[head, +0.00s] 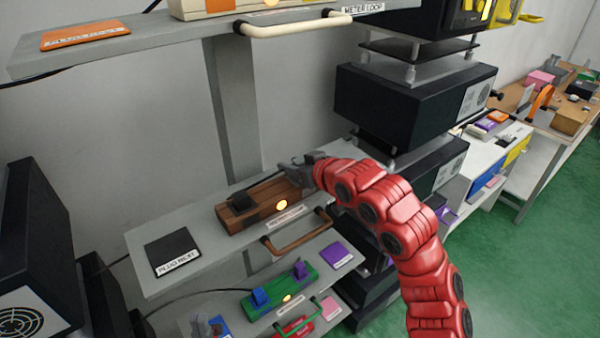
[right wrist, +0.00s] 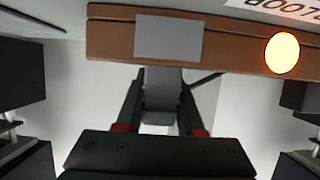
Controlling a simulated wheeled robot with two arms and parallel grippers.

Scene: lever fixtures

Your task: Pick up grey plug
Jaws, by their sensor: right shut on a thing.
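The grey plug (right wrist: 163,88) is between the fingers of my right gripper (right wrist: 162,100) in the right wrist view, and they are shut on it. Its far end meets the lower edge of the brown fixture (right wrist: 112,40) in that picture, below a grey square (right wrist: 168,38). I cannot tell whether it is still seated. In the head view my right gripper (head: 303,172) is at the right end of the brown fixture (head: 240,216), and hides most of the plug.
A black plug (head: 241,202) stands at the fixture's left end, near a lit lamp (head: 281,204). A black pad (head: 172,251) labelled "PLUG NEST" lies on the shelf's left. A brown handle (head: 300,238) fronts the shelf. A green fixture (head: 282,291) is below. Dark boxes (head: 415,100) stand right.

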